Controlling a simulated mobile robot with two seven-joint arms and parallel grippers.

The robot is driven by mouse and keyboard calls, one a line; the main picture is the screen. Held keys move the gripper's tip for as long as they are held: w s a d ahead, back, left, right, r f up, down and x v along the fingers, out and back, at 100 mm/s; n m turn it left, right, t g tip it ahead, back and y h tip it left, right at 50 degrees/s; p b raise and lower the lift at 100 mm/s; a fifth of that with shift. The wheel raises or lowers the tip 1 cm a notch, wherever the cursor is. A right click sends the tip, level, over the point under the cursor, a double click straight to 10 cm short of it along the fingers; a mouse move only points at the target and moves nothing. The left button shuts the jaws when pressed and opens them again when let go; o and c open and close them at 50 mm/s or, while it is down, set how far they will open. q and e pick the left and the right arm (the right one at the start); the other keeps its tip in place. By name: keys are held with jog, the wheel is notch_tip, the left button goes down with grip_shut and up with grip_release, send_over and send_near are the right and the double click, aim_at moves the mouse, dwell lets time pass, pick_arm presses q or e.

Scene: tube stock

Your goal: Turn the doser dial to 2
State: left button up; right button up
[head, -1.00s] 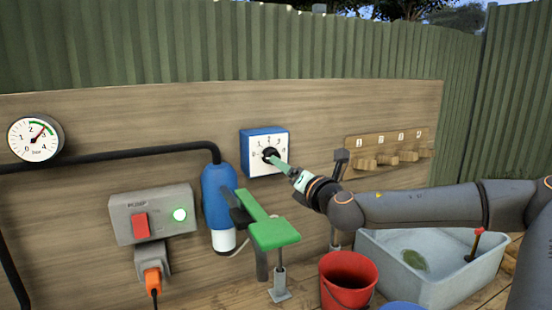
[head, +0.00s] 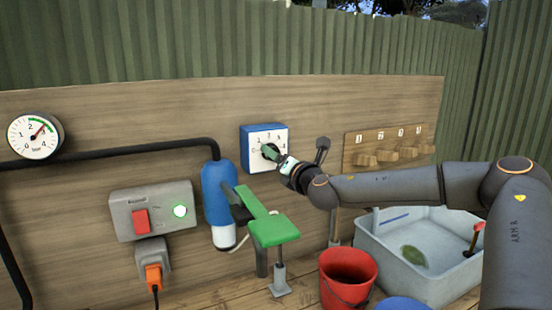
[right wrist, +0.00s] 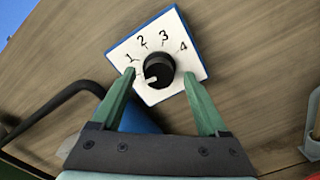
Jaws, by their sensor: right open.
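The doser is a white-faced plate on a blue box (head: 252,146) on the wooden wall, with numbers around a black dial knob (right wrist: 160,68). In the right wrist view 1, 2, 3 and 4 are readable. The knob's white mark faces lower left, below the 1, towards the left finger; any figure there is hidden. My right gripper (right wrist: 159,73) is open, its green fingers either side of the knob in that view, with no clear contact. In the head view the right gripper (head: 276,154) is in front of the dial and partly covers it. My left gripper is not in view.
A blue cylinder (head: 218,195) and a green-topped stand (head: 275,231) are left of and below the doser. A numbered peg rack (head: 388,146) is to the right. A red bucket (head: 346,282) and a grey tub (head: 430,276) stand below my right arm.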

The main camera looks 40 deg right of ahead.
jog(key=shift+w, duration=0.45)
jog(key=shift+c, duration=0.2)
grip_shut()
